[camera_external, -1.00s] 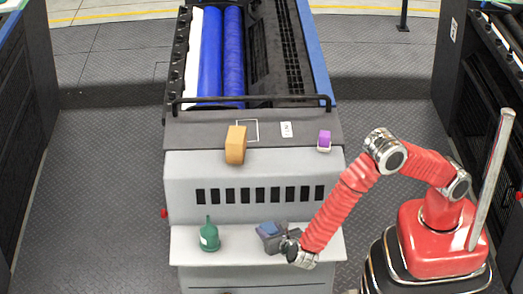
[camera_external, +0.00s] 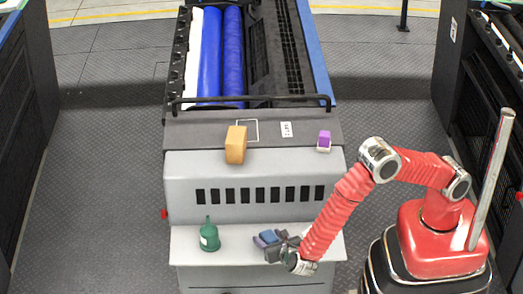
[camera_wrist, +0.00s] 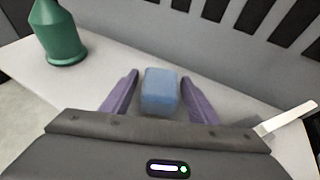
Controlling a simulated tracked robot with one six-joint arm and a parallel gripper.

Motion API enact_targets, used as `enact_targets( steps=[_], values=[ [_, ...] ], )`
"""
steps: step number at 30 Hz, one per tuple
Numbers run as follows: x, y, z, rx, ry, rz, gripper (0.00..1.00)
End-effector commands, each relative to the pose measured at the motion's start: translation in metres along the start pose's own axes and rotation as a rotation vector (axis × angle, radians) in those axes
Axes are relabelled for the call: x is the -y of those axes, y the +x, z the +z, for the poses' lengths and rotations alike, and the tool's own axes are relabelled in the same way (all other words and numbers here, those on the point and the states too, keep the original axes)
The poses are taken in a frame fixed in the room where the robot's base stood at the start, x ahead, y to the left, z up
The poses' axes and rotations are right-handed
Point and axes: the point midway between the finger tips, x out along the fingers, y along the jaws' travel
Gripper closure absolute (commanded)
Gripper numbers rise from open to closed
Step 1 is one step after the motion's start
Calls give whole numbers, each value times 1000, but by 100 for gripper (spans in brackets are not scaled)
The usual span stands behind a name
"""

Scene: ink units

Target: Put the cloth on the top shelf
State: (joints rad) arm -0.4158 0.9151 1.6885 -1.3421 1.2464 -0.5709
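The cloth appears as a folded blue block (camera_wrist: 160,91) on the machine's lower ledge. It also shows in the external view (camera_external: 268,237), partly hidden by my gripper (camera_external: 276,241). In the wrist view my gripper (camera_wrist: 158,78) has its two purple fingers either side of the cloth, with narrow gaps, so it looks open around it. The top shelf (camera_external: 200,130) is the dark flat surface above the slotted grey front.
A green bottle (camera_external: 209,236) stands left of the cloth, also in the wrist view (camera_wrist: 58,34). An orange block (camera_external: 236,145) and a purple-topped item (camera_external: 324,139) sit on the top shelf. A pale flat strip (camera_wrist: 287,119) lies right of my gripper.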

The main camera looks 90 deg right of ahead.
Motion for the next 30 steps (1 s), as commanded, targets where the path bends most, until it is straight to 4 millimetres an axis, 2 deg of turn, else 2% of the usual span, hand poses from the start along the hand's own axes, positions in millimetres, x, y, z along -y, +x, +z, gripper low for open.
enact_targets(
  steps=[10,14,20,30],
  values=[
    [0,-1,2,0,0,0,43],
    [-1,-9,2,0,0,2,43],
    [-1,-37,2,0,1,3,43],
    [-1,-96,2,0,1,3,43]
  ],
)
